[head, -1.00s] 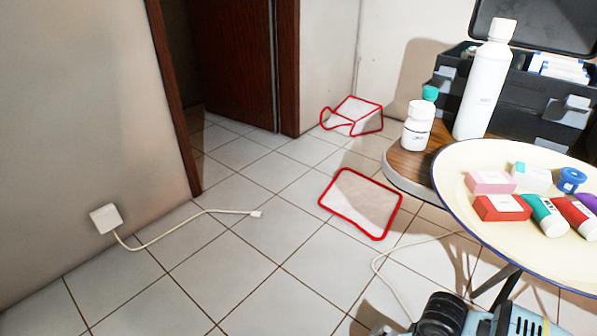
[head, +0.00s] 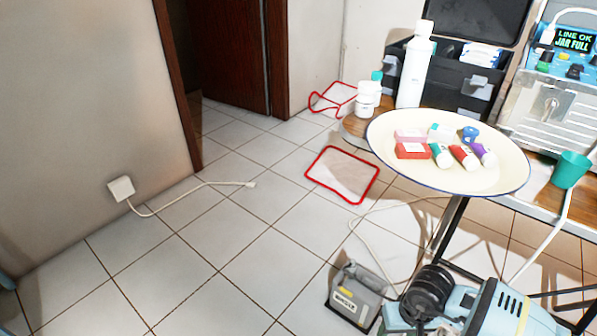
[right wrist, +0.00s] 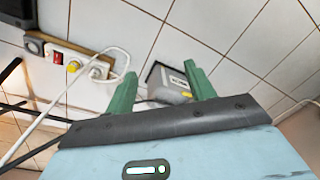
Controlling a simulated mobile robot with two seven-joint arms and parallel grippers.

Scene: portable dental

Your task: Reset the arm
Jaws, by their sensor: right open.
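My right gripper (right wrist: 161,86) shows in the right wrist view, with its two green fingers open and apart. A dark grey box (right wrist: 168,82) with a pale label shows between and beyond the fingers, and nothing is seen held. In the head view, neither gripper's fingers can be made out. A light-blue body with a black ringed part (head: 432,290) fills the bottom right; I cannot tell whether it is my arm or a machine. A sliver of blue shows at the lower left edge.
A round cream tray (head: 400,178) holds several small boxes and tubes. A white bottle (head: 411,75) and white jars stand behind it. A grey labelled box (head: 355,297) is on the floor. A power strip (right wrist: 75,62) shows in the wrist view. Left floor is mostly clear, with a white cord.

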